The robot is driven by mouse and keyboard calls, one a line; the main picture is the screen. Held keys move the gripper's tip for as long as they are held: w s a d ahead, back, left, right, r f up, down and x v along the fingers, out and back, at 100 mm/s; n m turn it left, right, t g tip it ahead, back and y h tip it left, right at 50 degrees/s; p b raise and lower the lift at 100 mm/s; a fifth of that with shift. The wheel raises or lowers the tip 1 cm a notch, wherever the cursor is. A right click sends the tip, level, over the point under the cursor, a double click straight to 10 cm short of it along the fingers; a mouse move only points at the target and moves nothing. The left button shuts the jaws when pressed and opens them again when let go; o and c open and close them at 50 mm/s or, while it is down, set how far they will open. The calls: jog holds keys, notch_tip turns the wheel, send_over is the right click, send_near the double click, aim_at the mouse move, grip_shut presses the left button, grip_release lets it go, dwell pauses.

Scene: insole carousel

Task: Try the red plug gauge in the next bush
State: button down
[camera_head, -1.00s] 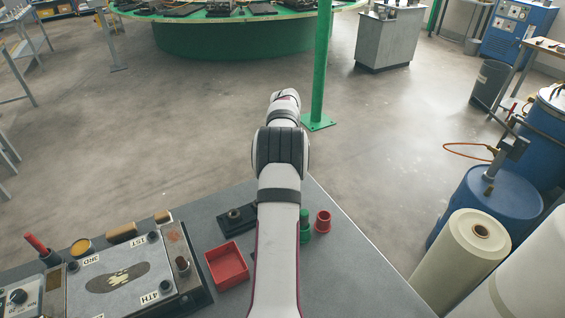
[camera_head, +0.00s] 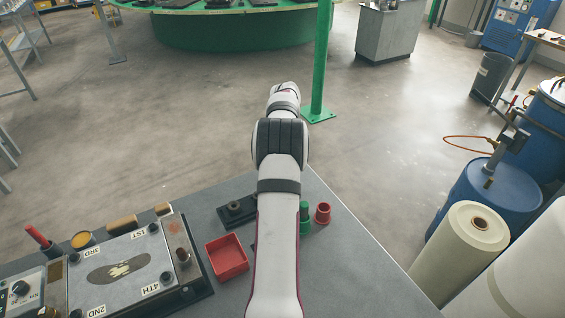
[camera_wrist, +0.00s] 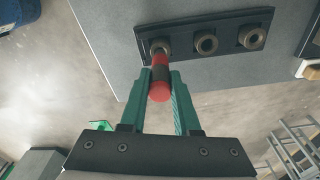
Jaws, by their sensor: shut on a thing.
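My gripper (camera_wrist: 160,100) has green fingers and is shut on the red plug gauge (camera_wrist: 159,90), which has red ends and a dark middle band. In the wrist view the gauge's far end meets the leftmost bush (camera_wrist: 161,46) of a row of three on a black plate. I cannot tell how far it is inside that bush. The middle bush (camera_wrist: 206,43) and the right bush (camera_wrist: 252,38) have visible open bores.
A red tray (camera_head: 227,258) lies left of my arm. A metal fixture with numbered corners (camera_head: 122,262) fills the bench's left. The bench's right side is clear.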

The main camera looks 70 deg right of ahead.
jog(key=shift+f, duration=0.4)
dwell(0.6)
jog(key=shift+r, duration=0.1)
dwell(0.6)
jog(key=shift+r, duration=1.85)
